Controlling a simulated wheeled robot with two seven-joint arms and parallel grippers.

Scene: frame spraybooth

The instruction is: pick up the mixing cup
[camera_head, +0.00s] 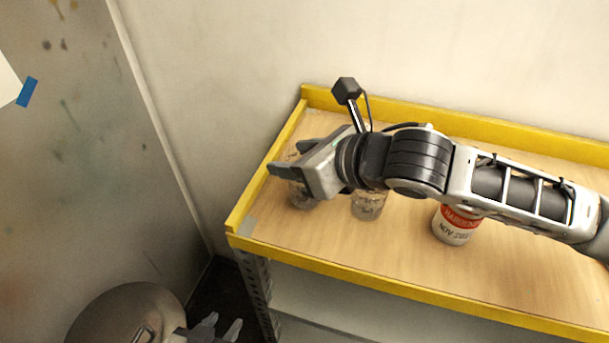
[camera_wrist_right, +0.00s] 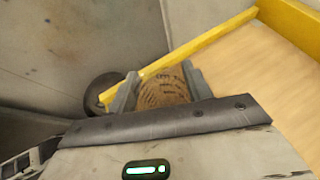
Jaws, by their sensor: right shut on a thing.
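The mixing cup (camera_wrist_right: 163,92), a clear cup with dark markings, sits between the fingers of my right gripper (camera_wrist_right: 158,76) in the right wrist view. In the head view my right gripper (camera_head: 284,162) is shut on this cup (camera_head: 303,198) at the left end of the bench; the gripper hides its upper part. I cannot tell whether its base touches the bench. My left gripper (camera_head: 222,326) is at the bottom edge of the head view, low in front of the bench, with its fingers apart and nothing seen between them.
A second clear cup (camera_head: 368,206) stands under my right wrist. A white and red hardener can (camera_head: 456,223) stands further right, partly behind my forearm. The wooden bench (camera_head: 320,237) has a raised yellow rim (camera_head: 268,170). A dark round object (camera_head: 125,315) is at lower left.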

